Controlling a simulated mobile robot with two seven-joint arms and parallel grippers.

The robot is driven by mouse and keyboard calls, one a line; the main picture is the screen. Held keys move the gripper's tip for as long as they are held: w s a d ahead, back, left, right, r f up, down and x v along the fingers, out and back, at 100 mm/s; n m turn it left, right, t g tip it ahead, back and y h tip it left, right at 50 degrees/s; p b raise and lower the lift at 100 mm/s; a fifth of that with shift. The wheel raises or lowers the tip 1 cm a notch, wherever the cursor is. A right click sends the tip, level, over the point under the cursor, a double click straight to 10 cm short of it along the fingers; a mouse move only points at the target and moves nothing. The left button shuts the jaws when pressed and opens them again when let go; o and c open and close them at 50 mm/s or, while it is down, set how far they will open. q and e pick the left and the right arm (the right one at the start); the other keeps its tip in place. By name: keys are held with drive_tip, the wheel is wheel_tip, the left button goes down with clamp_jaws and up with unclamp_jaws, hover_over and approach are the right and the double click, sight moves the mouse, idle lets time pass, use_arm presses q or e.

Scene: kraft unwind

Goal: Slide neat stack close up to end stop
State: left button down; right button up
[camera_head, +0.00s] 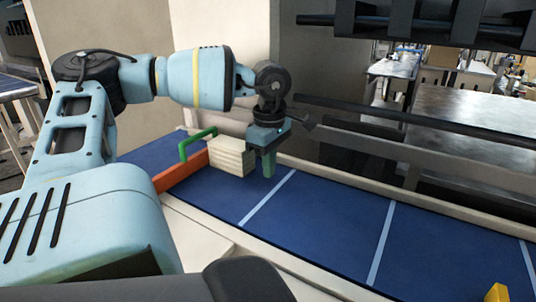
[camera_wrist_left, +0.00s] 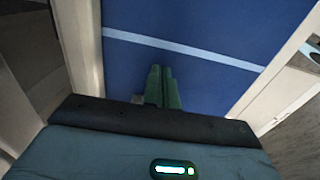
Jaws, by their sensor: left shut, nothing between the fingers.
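A cream stack (camera_head: 232,155) of layered pieces sits on the blue belt in the head view. An orange bar (camera_head: 181,171), which looks like the end stop, lies across the belt to the left of the stack. My left gripper (camera_head: 268,165) points down just right of the stack, its green fingers shut with nothing between them. I cannot tell whether the fingers touch the stack. In the left wrist view the closed fingers (camera_wrist_left: 163,88) are over the belt, and the stack is not clearly visible. My right gripper is not in view.
A green handle (camera_head: 197,142) stands by the orange bar. Pale rails edge the belt, with dark bars (camera_head: 400,114) behind. A yellow object (camera_head: 497,292) is at the lower right.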

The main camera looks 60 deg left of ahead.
use_arm(q)
wheel_tip(320, 180, up, 10)
drive_tip(key=shift+s+a+f+b, duration=0.15)
drive_tip(key=shift+a+b, duration=0.15)
idle(0.4)
